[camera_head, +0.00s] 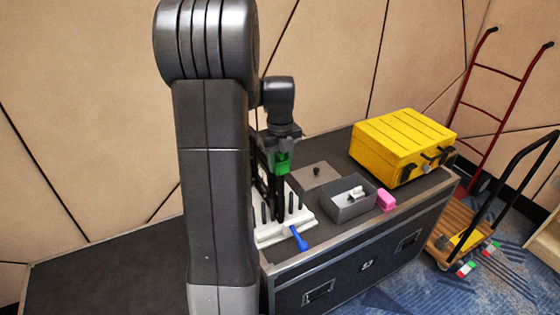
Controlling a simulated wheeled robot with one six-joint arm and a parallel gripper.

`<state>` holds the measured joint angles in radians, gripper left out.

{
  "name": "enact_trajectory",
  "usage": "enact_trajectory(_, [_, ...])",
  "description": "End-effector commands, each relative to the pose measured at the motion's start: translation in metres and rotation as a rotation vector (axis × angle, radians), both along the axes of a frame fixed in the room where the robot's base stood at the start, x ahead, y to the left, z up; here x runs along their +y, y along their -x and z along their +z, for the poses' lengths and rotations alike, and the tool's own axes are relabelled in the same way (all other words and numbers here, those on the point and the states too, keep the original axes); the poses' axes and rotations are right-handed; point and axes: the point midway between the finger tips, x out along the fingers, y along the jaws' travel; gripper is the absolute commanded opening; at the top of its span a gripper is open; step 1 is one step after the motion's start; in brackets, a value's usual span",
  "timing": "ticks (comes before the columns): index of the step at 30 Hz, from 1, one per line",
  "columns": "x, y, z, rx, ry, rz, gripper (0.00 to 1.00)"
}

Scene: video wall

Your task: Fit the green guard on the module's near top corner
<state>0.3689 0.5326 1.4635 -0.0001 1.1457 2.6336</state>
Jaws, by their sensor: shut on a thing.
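My gripper (281,152) points down over the white rack, close beside my large dark arm link. It is shut on the green guard (283,163), seen just under the gripper body. A dark upright frame, which looks like the module (278,197), stands below the guard in the white rack (270,236). My arm hides the module's left part. I cannot tell whether the guard touches the module's corner or is a little above it.
Black pegs stand in the rack. A blue-handled tool (299,239) lies at its front. To the right are a grey open box (352,210) with white pieces, a pink block (386,200), a flat grey plate (314,176) with a dark knob and a yellow case (400,147).

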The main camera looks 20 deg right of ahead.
Motion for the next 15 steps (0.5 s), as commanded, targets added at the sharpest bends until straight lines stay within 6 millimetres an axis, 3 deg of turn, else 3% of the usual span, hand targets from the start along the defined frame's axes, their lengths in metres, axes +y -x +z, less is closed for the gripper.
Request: enact_trajectory(15, [0.0,-0.0001,-0.004,0.0,0.0,0.0,0.14])
